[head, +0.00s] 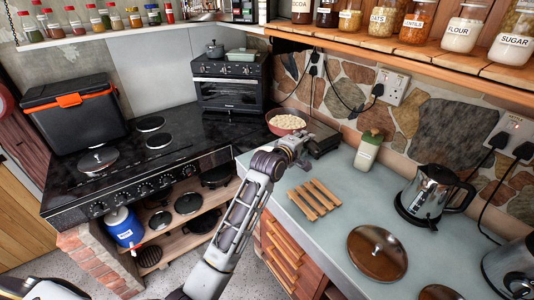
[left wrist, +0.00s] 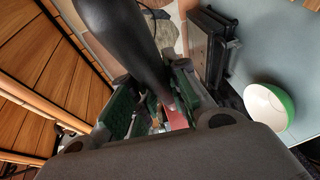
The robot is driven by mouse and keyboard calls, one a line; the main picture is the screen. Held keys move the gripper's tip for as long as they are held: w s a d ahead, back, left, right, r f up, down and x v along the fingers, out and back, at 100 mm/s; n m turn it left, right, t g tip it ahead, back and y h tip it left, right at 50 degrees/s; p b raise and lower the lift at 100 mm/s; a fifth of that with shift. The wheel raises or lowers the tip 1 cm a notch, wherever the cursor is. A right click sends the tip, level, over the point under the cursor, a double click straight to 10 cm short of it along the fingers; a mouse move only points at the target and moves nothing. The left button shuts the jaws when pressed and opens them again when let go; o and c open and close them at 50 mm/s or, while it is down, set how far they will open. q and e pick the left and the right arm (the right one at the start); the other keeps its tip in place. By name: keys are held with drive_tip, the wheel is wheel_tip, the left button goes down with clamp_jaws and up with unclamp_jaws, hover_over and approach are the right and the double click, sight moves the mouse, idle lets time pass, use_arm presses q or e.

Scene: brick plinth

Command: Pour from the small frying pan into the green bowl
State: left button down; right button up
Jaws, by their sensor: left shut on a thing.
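The small frying pan (head: 287,121) is reddish and full of pale beans or similar pieces. In the head view it is near the back of the counter, right of the black oven, and looks roughly level. My left gripper (head: 296,143) is beside its near side. In the left wrist view, my left gripper (left wrist: 155,115) is shut on the pan's black handle (left wrist: 130,45). The green bowl (left wrist: 268,107), white inside, is at the right of that view; I cannot make it out in the head view. I cannot tell the pan's height above the counter.
A black appliance (head: 322,137) stands close to the pan by the stone wall. A green-lidded bottle (head: 367,150), a wooden rack (head: 314,199), a kettle (head: 432,196) and a round lid (head: 378,253) are on the counter. The black stove (head: 130,150) is left.

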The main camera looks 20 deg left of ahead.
use_arm(q)
drive_tip(key=d+f, duration=0.2)
drive_tip(key=f, duration=0.4)
drive_tip(key=d+f+m+h, duration=0.1)
drive_tip(key=d+f, duration=0.1)
drive_tip(key=f, duration=0.5)
drive_tip(key=d+f+g+h, duration=0.1)
drive_tip(key=d+f, duration=0.1)
drive_tip(key=f, duration=0.4)
drive_tip(key=shift+w+d+f+m+p, duration=0.1)
drive_tip(key=shift+w+f+m+p, duration=0.1)
drive_tip(key=shift+m+p, duration=0.15)
drive_tip(key=shift+s+d+h, duration=0.15)
drive_tip(key=shift+h, duration=0.25)
use_arm(e)
drive_tip(key=shift+w+a+r, duration=0.1)
drive_tip(key=shift+a+r, duration=0.4)
drive_tip(key=shift+a, duration=0.2)
use_arm(q)
drive_tip(key=shift+m, duration=0.25)
use_arm(e)
drive_tip(key=shift+a, duration=0.4)
